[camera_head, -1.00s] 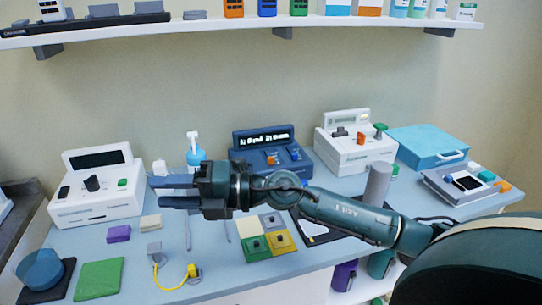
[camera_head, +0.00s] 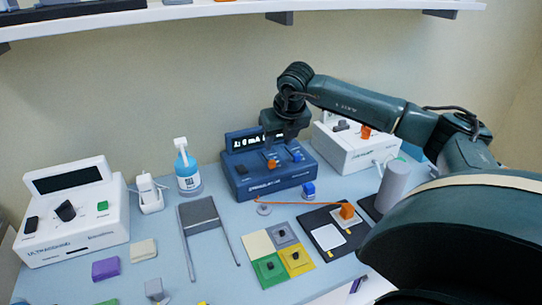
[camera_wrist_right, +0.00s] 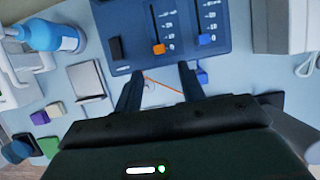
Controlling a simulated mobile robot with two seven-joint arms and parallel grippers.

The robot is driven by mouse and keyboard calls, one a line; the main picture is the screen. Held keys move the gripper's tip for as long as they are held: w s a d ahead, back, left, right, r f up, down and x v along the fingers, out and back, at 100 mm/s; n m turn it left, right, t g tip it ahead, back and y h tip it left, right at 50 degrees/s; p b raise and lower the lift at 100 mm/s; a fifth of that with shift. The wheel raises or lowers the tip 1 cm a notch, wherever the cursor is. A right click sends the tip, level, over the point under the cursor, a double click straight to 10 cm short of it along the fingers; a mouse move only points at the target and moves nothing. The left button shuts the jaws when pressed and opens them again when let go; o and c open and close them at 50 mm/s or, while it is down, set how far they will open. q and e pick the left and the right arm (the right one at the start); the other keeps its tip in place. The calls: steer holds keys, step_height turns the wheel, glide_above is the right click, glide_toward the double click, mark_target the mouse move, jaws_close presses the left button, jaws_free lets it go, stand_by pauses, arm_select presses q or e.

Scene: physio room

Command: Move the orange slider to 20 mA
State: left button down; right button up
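The orange slider (camera_head: 271,164) sits near the low end of its track on the dark blue device (camera_head: 262,187). It also shows in the right wrist view (camera_wrist_right: 158,48), beside the lowest scale marks, with the blue slider (camera_wrist_right: 205,40) to its right. The device's display (camera_head: 248,141) seems to read 0 mA, partly covered by my gripper. My right gripper (camera_head: 284,138) hangs over the device, fingers down. In the wrist view its two fingers (camera_wrist_right: 159,92) are apart with nothing between them, and the orange slider appears beyond the tips. My left gripper is not in view.
A white device (camera_head: 350,150) stands close on the right. The shelf (camera_head: 200,12) runs above.

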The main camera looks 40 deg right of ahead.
mark_target(272, 161)
steer(key=p+x, duration=0.1)
steer(key=x, duration=0.8)
steer(key=shift+w, duration=0.1)
steer(key=shift+c, duration=0.4)
jaws_close()
